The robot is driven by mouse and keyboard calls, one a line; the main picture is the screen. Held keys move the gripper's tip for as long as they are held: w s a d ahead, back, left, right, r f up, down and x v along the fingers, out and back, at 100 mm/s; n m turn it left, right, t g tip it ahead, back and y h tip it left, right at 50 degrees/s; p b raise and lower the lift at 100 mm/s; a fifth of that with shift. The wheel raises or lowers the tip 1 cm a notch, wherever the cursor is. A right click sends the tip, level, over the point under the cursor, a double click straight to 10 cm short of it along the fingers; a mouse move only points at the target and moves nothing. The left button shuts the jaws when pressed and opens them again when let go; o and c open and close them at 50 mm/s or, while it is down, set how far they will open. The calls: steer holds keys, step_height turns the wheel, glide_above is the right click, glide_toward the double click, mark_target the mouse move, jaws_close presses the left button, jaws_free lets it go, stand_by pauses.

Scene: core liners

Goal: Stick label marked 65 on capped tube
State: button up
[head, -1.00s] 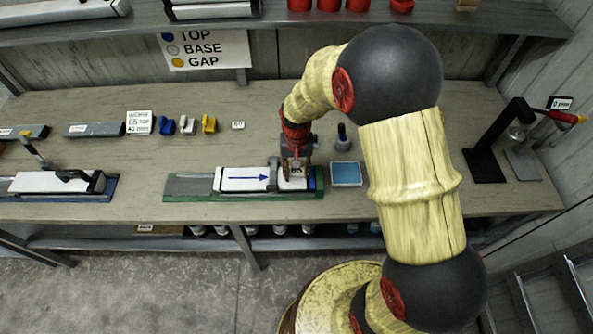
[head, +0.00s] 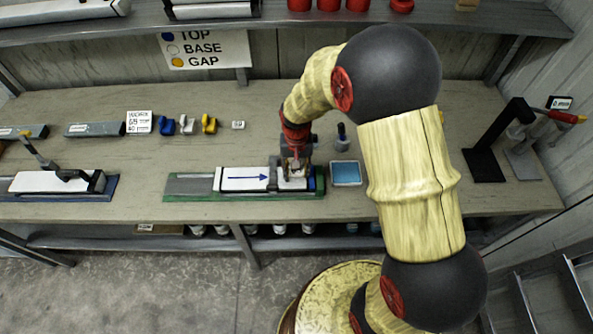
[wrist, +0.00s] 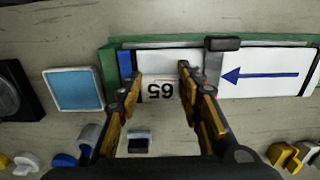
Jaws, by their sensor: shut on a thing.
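The capped tube (head: 240,179) is white with a blue arrow and lies level in a green-edged cradle (head: 190,194). The tube also shows in the wrist view (wrist: 268,80), with a blue end piece (wrist: 125,64) at its left end. My gripper (head: 297,166) is over the tube's right end in the head view. In the wrist view my gripper's fingers (wrist: 160,78) stand either side of a small white label marked 65 (wrist: 160,90), upside down in the picture. The label lies over the tube's white surface; whether it touches cannot be told.
A grey bar crosses the cradle close beside my gripper (wrist: 212,72). A blue pad (head: 346,173) lies right of the cradle. Behind are a dark bottle (head: 342,138), coloured clips (head: 187,126) and a printed card (head: 139,122). A black stand (head: 485,150) is at right.

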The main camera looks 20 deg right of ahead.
steer(key=shift+f+b, duration=0.6)
steer(key=shift+f, duration=0.55)
stand_by(0.5)
steer(key=o, duration=1.1)
steer(key=shift+o, duration=1.1)
steer(key=shift+o, duration=1.3)
steer(key=shift+r, duration=0.15)
steer(key=shift+r+p, duration=2.4)
steer(key=shift+r, duration=1)
